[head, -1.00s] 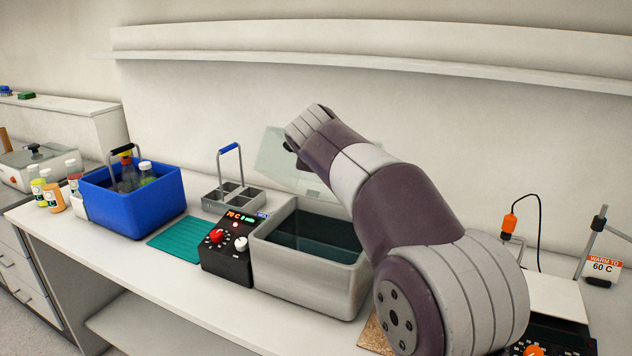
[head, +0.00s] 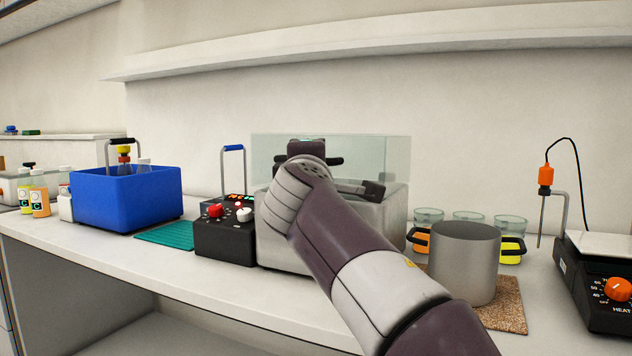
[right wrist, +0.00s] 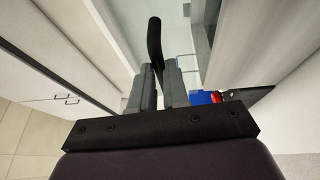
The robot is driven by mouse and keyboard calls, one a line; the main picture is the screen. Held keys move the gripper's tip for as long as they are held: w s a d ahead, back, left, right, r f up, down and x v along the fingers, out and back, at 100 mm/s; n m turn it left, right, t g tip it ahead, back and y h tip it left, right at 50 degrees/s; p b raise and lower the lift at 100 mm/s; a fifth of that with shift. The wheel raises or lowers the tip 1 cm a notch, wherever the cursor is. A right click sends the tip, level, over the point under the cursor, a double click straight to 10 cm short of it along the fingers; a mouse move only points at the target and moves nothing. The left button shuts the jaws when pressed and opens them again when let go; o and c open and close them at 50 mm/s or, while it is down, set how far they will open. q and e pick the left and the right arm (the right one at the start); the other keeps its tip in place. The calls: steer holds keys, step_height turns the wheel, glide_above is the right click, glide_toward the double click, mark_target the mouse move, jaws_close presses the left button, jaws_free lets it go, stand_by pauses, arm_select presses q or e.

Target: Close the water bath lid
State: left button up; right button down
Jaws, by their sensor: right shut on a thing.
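The grey water bath (head: 385,225) stands on the bench behind my right arm. Its clear lid (head: 390,155) is raised, with its panel showing above the bath rim; its exact tilt is hard to tell. My right gripper (right wrist: 158,88) is shut on the black lid handle (right wrist: 154,38), which sticks up between the fingers in the right wrist view. In the head view my right wrist covers part of the lid and the bath's front, and the bath's inside is hidden. My left gripper is not in view.
A black control box (head: 225,240) with red and white knobs adjoins the bath's left side. Left of it are a teal mat (head: 168,236) and a blue crate (head: 125,203) with bottles. To the right are a metal pot (head: 465,262), several glass beakers and a hot plate (head: 600,290).

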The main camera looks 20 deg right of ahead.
arm_select(q)
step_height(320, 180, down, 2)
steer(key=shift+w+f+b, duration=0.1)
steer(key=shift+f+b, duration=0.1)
steer(key=shift+b, duration=0.5)
arm_select(e)
steer(key=shift+w+a+f, duration=0.1)
steer(key=shift+f, duration=0.45)
steer(key=shift+w+a+f, duration=0.1)
steer(key=shift+f, duration=0.65)
steer(key=c, duration=1.1)
jaws_free()
steer(key=shift+a+r, duration=0.1)
steer(key=shift+s+r, duration=0.15)
steer(key=shift+r, duration=0.1)
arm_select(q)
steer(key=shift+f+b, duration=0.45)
arm_select(e)
steer(key=v, duration=1.2)
steer(key=shift+s, duration=0.2)
